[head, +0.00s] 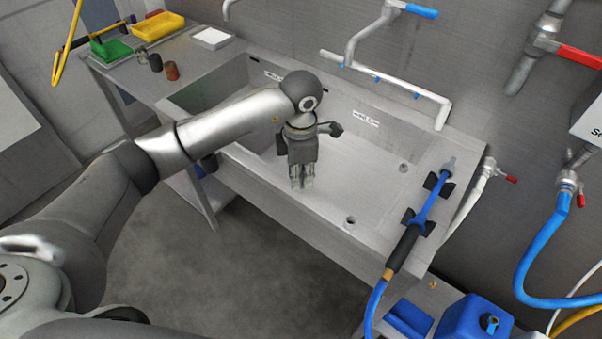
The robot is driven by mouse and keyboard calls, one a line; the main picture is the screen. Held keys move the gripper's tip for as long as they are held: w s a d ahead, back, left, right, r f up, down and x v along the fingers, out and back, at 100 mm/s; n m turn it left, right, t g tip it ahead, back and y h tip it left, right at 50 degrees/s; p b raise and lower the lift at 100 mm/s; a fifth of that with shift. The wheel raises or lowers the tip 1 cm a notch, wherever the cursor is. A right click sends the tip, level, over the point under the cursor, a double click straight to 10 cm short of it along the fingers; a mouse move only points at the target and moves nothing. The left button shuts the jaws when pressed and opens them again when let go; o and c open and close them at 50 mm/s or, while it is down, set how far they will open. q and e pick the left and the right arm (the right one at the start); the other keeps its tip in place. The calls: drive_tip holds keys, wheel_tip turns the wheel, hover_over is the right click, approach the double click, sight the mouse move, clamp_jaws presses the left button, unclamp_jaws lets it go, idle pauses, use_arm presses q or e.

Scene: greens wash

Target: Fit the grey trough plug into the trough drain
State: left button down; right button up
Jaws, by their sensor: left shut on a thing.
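My left gripper (301,184) reaches down into the metal trough (262,183) with its fingers pointing at the trough floor. It is shut on a small grey thing at its fingertips, mostly hidden by the fingers; it appears to be the grey trough plug, and no other plug shows. A round drain (350,221) lies in the trough floor, to the right of and nearer than the gripper, apart from it. Another small round fitting (403,167) shows farther right. My right gripper is not in view.
A blue spray hose (430,207) lies along the trough's right rim. Taps and a pipe (390,76) stand over the back edge. Green (111,50) and yellow (158,27) trays and two small cups sit at the left end. A blue container (468,322) stands at the lower right.

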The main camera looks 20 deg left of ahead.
use_arm(q)
drive_tip(key=shift+f, duration=0.75)
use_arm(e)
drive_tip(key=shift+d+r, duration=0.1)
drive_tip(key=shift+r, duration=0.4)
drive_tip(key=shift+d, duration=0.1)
use_arm(q)
drive_tip(key=shift+f, duration=0.15)
drive_tip(key=c, duration=1.4)
unclamp_jaws()
drive_tip(key=shift+o, duration=0.2)
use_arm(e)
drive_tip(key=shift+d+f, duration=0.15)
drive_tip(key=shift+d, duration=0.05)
